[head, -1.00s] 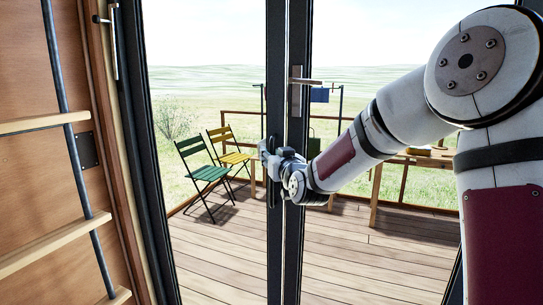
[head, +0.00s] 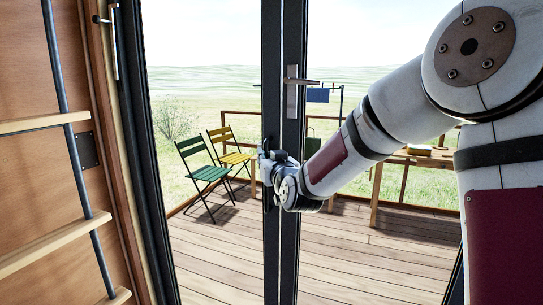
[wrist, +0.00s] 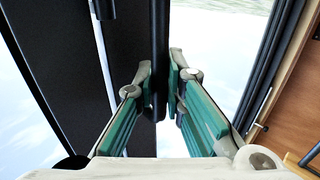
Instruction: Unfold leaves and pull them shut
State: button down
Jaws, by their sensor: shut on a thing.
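Two glazed door leaves with black frames stand before me. The left leaf's black stile (head: 270,60) and the right leaf's black stile (head: 292,230) stand side by side near the middle of the head view.
A wooden wall with a ladder (head: 55,120) is at the left. Beyond the glass lie a plank deck (head: 220,260), a green chair (head: 205,173), a yellow chair (head: 232,157) and a wooden table (head: 400,160). A railing borders the deck.

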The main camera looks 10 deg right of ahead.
jog(key=shift+s+a+f, duration=0.1)
jog(key=shift+s+a, duration=1.05)
jog(key=shift+a, duration=0.2)
jog(key=c, duration=1.7)
grip_release()
jog(key=shift+s+a, duration=0.1)
jog(key=shift+a, duration=0.05)
jog(key=shift+o, duration=0.2)
jog(key=shift+d, duration=0.2)
jog(key=s, duration=1.2)
jog(key=shift+d, duration=0.45)
